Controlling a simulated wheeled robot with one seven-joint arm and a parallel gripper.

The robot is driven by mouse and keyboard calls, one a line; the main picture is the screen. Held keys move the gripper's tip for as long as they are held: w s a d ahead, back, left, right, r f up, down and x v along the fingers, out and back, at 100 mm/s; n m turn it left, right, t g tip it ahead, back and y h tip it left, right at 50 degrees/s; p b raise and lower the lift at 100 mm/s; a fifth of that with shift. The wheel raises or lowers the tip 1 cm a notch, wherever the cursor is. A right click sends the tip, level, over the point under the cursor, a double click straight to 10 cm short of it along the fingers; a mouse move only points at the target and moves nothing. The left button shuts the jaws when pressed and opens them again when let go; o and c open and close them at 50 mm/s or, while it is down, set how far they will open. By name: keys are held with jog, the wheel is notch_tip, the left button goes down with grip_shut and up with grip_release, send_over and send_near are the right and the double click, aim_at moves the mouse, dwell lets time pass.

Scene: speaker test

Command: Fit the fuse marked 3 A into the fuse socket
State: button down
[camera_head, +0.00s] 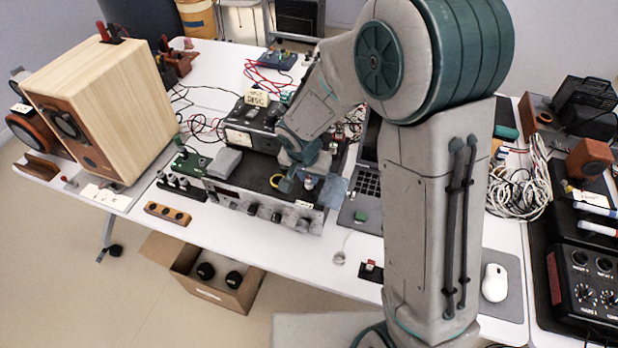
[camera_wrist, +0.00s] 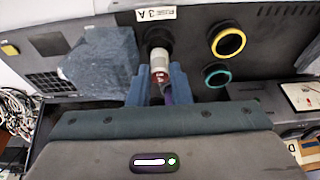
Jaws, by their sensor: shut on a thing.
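In the wrist view my gripper (camera_wrist: 159,88) is shut on a small fuse (camera_wrist: 159,66) with a pale end and a dark red band; its own marking is too small to read. The pale end points at the dark round fuse socket (camera_wrist: 158,38) and meets or overlaps it in the picture; I cannot tell how deep it sits. In the head view my gripper (camera_head: 287,184) is low over the top of a grey amplifier (camera_head: 250,187); the fuse cannot be made out there.
A yellow ring (camera_wrist: 229,42) and a teal ring (camera_wrist: 217,76) lie right of the socket. A crumpled blue cloth (camera_wrist: 95,75) lies close on the left. A meter unit (camera_head: 252,125) stands behind the amplifier, a laptop (camera_head: 366,183) to its right, a wooden speaker (camera_head: 100,105) to its left.

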jog(key=shift+f, duration=0.8)
jog(key=shift+f+b, duration=0.3)
jog(key=shift+b, duration=0.15)
jog(key=c, duration=1.3)
grip_release()
jog(key=shift+r, duration=0.15)
